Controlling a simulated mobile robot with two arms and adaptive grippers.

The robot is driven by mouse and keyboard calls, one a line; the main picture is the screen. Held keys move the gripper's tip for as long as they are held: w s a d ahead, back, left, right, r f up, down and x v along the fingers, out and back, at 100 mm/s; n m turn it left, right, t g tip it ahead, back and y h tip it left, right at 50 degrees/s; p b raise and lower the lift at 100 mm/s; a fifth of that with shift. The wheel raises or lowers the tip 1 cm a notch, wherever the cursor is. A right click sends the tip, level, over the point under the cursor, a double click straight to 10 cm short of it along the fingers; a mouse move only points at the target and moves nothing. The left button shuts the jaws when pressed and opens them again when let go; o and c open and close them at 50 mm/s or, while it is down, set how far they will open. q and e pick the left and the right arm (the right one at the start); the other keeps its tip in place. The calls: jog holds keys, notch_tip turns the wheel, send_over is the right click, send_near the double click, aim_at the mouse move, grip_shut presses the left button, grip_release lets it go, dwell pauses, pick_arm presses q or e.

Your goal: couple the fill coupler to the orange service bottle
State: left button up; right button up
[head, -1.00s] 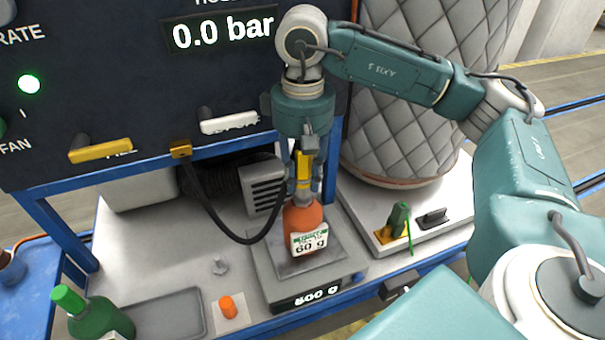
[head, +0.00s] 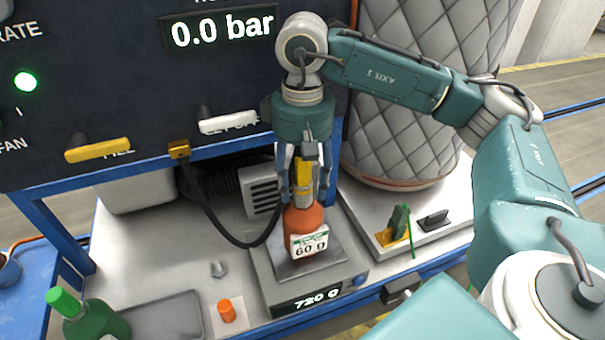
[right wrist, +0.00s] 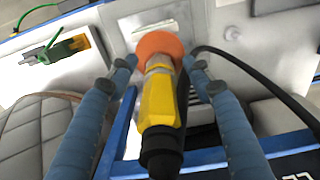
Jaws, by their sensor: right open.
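The orange service bottle (head: 304,222) stands upright on the scale (head: 310,262), its label reading 60 g. The yellow fill coupler (head: 303,172) sits upright on top of the bottle, its metal end at the bottle's neck. A black hose runs from the coupler to the panel. My right gripper (head: 304,190) is open, with a finger on each side of the coupler and apart from it. In the right wrist view the coupler (right wrist: 158,105) stands between the spread fingers, over the orange bottle (right wrist: 160,46). My left gripper is not in view.
A panel display (head: 222,28) reads 0.0 bar, above a yellow lever (head: 97,150) and a white lever (head: 228,122). A green bottle (head: 90,315), a grey tray (head: 165,318) and an orange cap (head: 227,310) are at the front left. A quilted tank (head: 410,120) stands at the right.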

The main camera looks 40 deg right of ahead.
notch_tip(320, 180, up, 12)
dwell(0.5)
dwell(0.5)
